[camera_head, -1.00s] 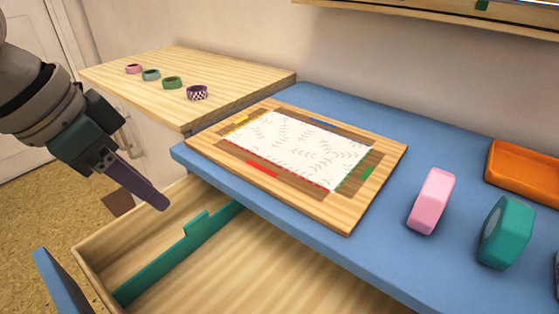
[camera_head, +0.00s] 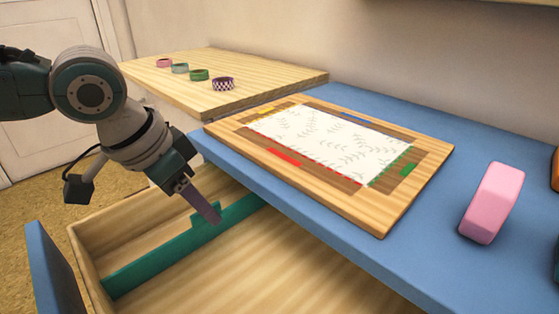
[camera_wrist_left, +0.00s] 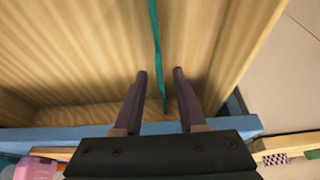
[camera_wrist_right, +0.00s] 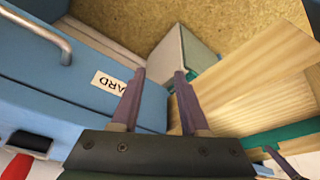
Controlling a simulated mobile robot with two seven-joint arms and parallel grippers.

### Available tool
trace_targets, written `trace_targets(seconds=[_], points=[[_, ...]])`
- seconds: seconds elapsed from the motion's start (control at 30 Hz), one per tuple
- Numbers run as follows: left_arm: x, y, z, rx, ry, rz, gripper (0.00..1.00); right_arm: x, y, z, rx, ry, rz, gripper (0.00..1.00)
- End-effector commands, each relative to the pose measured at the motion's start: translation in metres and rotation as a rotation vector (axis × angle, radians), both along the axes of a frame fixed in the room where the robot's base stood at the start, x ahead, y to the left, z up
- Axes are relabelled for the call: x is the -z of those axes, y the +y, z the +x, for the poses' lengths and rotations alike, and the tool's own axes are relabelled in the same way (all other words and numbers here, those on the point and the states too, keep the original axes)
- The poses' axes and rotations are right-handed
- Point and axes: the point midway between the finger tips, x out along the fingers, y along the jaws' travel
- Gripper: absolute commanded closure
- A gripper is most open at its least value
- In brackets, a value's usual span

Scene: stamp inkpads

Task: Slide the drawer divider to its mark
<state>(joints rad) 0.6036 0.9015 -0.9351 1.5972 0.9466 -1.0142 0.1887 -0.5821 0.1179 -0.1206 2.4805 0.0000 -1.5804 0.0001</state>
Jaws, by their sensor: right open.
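The teal drawer divider (camera_head: 155,263) stands across the open wooden drawer (camera_head: 270,262), with a raised tab (camera_head: 206,232) on its top edge. My left gripper (camera_head: 206,210) points down at the tab. In the left wrist view the divider (camera_wrist_left: 157,45) runs between the parted fingers of my left gripper (camera_wrist_left: 160,78), with gaps on both sides. My right gripper (camera_wrist_right: 160,74) is open and empty in its wrist view, over the drawer's blue front (camera_wrist_right: 60,75); the divider (camera_wrist_right: 285,135) shows at the right there. I cannot make out a mark in the drawer.
The blue worktop (camera_head: 350,252) overhangs the drawer and bears a wooden board (camera_head: 375,222) with a patterned sheet. A pink block (camera_head: 492,203) stands at the right. Several tape rings, one checkered (camera_head: 223,84), sit on the wooden side top (camera_head: 280,85).

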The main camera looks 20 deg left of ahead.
Motion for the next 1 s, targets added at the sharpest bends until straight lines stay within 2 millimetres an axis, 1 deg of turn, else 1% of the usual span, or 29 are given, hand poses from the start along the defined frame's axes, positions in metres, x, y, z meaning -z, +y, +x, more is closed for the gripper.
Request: trace_targets(seconds=[0.2,0.5,0.57,1.0], points=[[-0.0001,0.0000,0.0000,0.000,0.000,0.000,0.61,-0.0004,0.0000,0.0002,0.000,0.000,0.000,0.55],[-0.0001,0.0001,-0.0002,0.000,0.000,0.000,0.95,-0.0003,-0.0001,0.0003,0.000,-0.001,0.000,0.55],[-0.0001,0.0002,-0.0001,0.000,0.000,0.000,1.00,-0.0003,-0.0001,0.0004,0.000,-0.001,0.000,0.55],[-0.0001,0.0002,-0.0003,0.000,0.001,0.000,1.00,-0.0004,-0.0005,0.0007,0.000,-0.001,-0.002,0.55]])
